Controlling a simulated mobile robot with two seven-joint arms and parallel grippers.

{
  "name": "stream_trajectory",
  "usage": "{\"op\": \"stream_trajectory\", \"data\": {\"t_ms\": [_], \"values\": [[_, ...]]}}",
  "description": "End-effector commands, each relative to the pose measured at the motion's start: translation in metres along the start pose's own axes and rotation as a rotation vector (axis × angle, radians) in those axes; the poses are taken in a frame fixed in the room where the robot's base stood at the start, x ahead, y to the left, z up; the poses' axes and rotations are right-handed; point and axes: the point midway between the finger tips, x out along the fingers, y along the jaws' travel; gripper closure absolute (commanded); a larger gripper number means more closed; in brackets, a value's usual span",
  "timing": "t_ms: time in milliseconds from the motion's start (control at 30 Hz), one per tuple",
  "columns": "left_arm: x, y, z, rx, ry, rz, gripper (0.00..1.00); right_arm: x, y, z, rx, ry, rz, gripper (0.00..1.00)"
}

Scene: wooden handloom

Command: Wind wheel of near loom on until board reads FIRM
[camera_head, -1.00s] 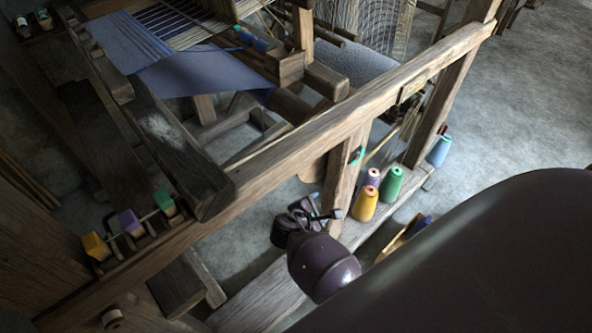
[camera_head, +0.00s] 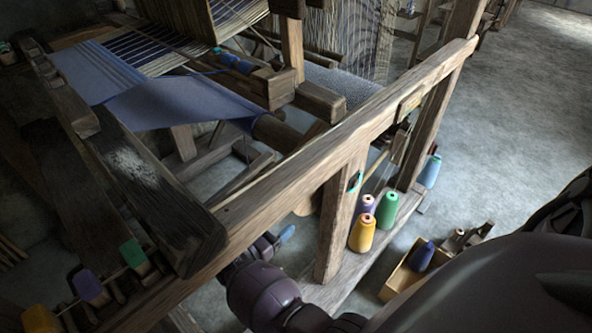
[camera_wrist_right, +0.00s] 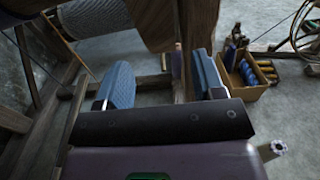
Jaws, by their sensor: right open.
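The near loom's heavy wooden frame (camera_head: 300,165) crosses the head view, with blue cloth (camera_head: 180,100) on it. My right gripper (camera_head: 278,237) is low beside the frame's upright post, partly hidden by its dark wrist; a blue fingertip shows. In the right wrist view its two blue fingers (camera_wrist_right: 165,82) are apart, with nothing between them. A wooden post stands just beyond the right-hand finger. A small plaque (camera_head: 409,106) is on the rail; its writing is too small to read. I cannot make out the wheel clearly. My left gripper is not in view.
Yellow (camera_head: 362,233), green (camera_head: 386,210) and other thread cones stand on the lower beam by the post. A wooden box (camera_head: 402,277) with a blue spool is on the floor. Small spools (camera_head: 88,287) sit at lower left. Open floor lies at right.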

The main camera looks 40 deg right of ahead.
Motion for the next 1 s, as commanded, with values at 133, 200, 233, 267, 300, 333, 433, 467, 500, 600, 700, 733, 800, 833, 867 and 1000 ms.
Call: {"op": "stream_trajectory", "data": {"t_ms": [133, 200, 233, 267, 300, 333, 433, 467, 500, 600, 700, 733, 800, 833, 867, 1000], "values": [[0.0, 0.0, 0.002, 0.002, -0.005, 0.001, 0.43, 0.028, -0.001, -0.001, -0.001, -0.002, -0.002, 0.37], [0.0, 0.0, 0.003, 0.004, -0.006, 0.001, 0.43, 0.039, -0.001, -0.001, -0.001, -0.001, -0.001, 0.37], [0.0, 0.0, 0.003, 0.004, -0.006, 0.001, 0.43, 0.043, -0.001, -0.001, 0.0, -0.001, -0.002, 0.37], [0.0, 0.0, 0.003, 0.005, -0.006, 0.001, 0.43, 0.048, -0.001, -0.001, 0.0, -0.001, -0.002, 0.37], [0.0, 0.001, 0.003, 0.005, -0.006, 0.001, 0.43, 0.052, -0.001, -0.002, -0.001, 0.0, -0.001, 0.37], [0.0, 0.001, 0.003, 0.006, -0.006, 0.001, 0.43, 0.056, -0.001, -0.002, -0.001, 0.0, -0.001, 0.37], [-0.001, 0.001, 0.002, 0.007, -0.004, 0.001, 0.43, 0.065, -0.001, -0.001, -0.001, 0.001, -0.001, 0.37], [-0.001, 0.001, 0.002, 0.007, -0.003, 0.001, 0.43, 0.067, -0.001, -0.001, -0.001, 0.001, -0.001, 0.37], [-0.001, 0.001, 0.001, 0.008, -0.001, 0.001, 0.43, 0.069, -0.001, -0.001, -0.001, 0.001, -0.001, 0.37], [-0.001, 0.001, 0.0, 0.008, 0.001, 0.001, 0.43, 0.071, -0.001, -0.001, -0.001, 0.002, 0.0, 0.37], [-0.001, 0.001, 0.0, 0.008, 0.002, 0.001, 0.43, 0.072, -0.001, -0.001, 0.0, 0.002, 0.0, 0.37], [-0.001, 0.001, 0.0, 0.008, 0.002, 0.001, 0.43, 0.072, -0.001, -0.001, 0.0, 0.002, 0.0, 0.37], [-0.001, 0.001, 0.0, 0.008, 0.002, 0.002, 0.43, 0.072, -0.001, -0.001, 0.0, 0.002, 0.0, 0.37], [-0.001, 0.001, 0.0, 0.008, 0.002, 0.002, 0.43, 0.072, -0.001, -0.001, 0.0, 0.002, 0.0, 0.37], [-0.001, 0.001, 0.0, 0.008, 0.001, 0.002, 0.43, 0.072, -0.001, -0.001, 0.0, 0.002, 0.0, 0.37], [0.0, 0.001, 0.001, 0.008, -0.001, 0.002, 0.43, 0.072, -0.001, -0.001, 0.0, 0.002, 0.0, 0.59]]}}
